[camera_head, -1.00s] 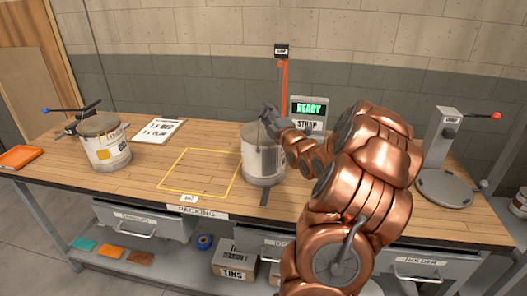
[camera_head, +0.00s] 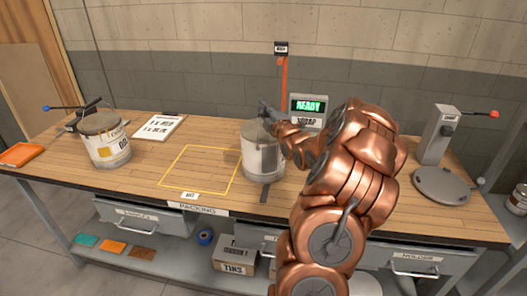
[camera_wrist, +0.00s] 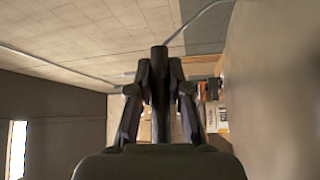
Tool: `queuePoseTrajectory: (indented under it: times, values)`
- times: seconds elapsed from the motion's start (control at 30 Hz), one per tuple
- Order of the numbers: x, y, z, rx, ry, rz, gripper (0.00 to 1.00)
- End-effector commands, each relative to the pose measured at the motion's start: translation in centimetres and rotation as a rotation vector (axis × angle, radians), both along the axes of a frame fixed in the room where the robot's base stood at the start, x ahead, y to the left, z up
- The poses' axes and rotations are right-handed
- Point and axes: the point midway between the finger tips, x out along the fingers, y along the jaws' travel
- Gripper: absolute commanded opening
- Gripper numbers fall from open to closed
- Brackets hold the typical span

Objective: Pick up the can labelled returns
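One grey-white can (camera_head: 262,152) stands upright on the bench beside the yellow marked square. A second can (camera_head: 106,142), with a yellow patch on its label, stands at the left. I cannot read "returns" on either can. My gripper (camera_head: 264,112) is at the top of the middle can, partly hidden by my own arm in the head view. In the wrist view the gripper (camera_wrist: 160,68) has its two fingers angled inward on either side of a dark upright bar. Whether the fingers press on it is not clear.
A yellow outlined square (camera_head: 186,186) is bare. A READY display (camera_head: 310,105) stands behind my arm. A notice sheet (camera_head: 158,127), an orange tray (camera_head: 20,154) and a stand with a round plate (camera_head: 441,186) are also on the bench.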

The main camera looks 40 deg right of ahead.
Motion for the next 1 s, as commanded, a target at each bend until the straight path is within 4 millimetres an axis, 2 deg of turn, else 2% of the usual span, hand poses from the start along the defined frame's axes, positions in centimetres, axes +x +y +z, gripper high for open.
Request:
queuePoseTrajectory:
  times: [0.13,1.0]
  values:
    - [0.0,0.0,-0.02,0.0,0.0,0.0,0.0]
    - [0.01,-0.01,0.45,-0.003,-0.001,0.0,0.0]
